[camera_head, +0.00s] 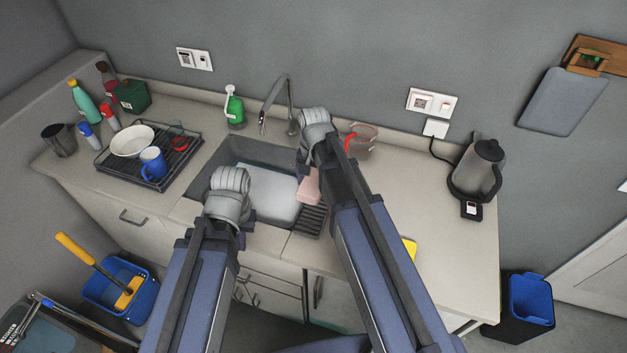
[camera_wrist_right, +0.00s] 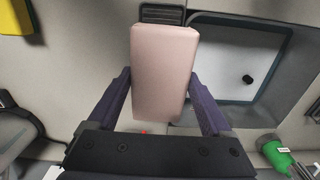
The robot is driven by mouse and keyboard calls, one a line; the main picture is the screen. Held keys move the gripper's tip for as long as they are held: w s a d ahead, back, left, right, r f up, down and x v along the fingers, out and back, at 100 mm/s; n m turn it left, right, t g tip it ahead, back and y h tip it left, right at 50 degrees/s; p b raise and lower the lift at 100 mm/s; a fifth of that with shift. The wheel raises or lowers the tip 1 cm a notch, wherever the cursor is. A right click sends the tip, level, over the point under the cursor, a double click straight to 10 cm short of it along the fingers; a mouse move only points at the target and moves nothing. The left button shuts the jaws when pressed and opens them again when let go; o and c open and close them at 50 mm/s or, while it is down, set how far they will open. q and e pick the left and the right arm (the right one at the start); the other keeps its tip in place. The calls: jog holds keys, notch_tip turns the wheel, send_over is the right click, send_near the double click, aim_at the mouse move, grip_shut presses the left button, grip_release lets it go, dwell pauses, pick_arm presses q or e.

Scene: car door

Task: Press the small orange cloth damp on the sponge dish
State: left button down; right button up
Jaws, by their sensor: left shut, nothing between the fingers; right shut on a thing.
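My right gripper (camera_head: 307,172) is shut on a pale pink block (camera_head: 310,187), held near the right rim of the sink. In the right wrist view the block (camera_wrist_right: 164,75) stands out between the two dark fingers. It looks pink rather than orange, and I cannot tell whether it is the cloth. My left gripper (camera_head: 246,215) is shut and empty by the sink's front edge, partly hidden by its own wrist. I cannot make out a sponge dish for sure. A yellow piece (camera_head: 410,248) lies on the counter, partly behind my right arm.
The sink (camera_head: 230,150) has a pale basin floor; a ribbed drainer (camera_head: 313,220) lies to its right. A tap (camera_head: 275,88) and green bottle (camera_head: 235,105) stand behind. A clear container (camera_head: 364,140) and kettle (camera_head: 478,170) stand right; a dish rack (camera_head: 180,165) is left. The right counter is mostly clear.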

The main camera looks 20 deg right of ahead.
jog(key=b, duration=1)
send_near(314, 212)
jog(key=shift+w+f, duration=0.1)
jog(key=shift+f, duration=2.65)
jog(key=shift+f+b, duration=0.55)
jog(key=shift+f, duration=0.05)
jog(key=shift+a+f, duration=0.1)
dwell(3.0)
